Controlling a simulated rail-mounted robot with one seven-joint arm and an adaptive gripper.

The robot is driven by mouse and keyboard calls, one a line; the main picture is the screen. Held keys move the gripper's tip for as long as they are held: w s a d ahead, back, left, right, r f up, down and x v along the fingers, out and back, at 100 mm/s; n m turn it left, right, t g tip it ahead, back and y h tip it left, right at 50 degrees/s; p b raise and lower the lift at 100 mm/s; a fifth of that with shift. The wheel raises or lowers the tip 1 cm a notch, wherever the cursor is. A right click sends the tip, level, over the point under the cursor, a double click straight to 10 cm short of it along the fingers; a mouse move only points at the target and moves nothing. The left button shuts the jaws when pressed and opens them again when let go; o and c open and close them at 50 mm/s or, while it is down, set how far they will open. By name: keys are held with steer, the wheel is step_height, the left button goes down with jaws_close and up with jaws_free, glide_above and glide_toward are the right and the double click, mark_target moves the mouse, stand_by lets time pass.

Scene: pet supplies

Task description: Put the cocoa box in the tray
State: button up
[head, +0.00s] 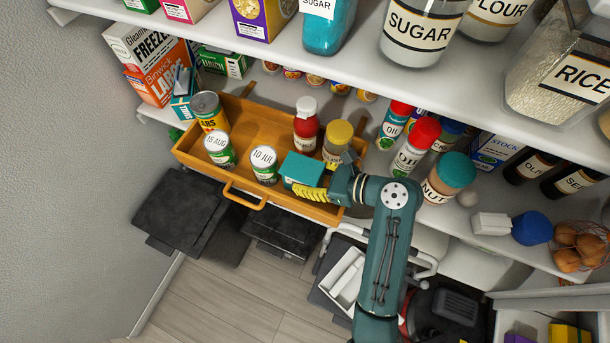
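The orange wooden tray (188,154) with a front handle sits on the middle shelf. It holds several cans, a red bottle with a white cap and a yellow-lidded jar. A small teal-topped box (302,167) shows at the tray's front right; its label is not readable, so I cannot confirm that it is the cocoa box. My gripper (311,192) reaches in from the right, with a yellow ribbed finger across the near side of this box.
Spray cans (416,146) and a nut jar (449,178) stand right of the tray, close to my arm. Cartons (150,88) stand at its left. The upper shelf (345,60) overhangs behind. Eggs (579,245) lie at the far right.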

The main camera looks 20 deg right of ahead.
steer(key=o, duration=0.9)
steer(key=shift+f, duration=0.15)
steer(key=shift+s+d+r, duration=0.15)
steer(key=shift+s+r, duration=0.05)
steer(key=shift+r, duration=0.05)
steer(key=p+v, duration=0.2)
steer(key=v, duration=0.9)
steer(key=shift+s+d, duration=0.2)
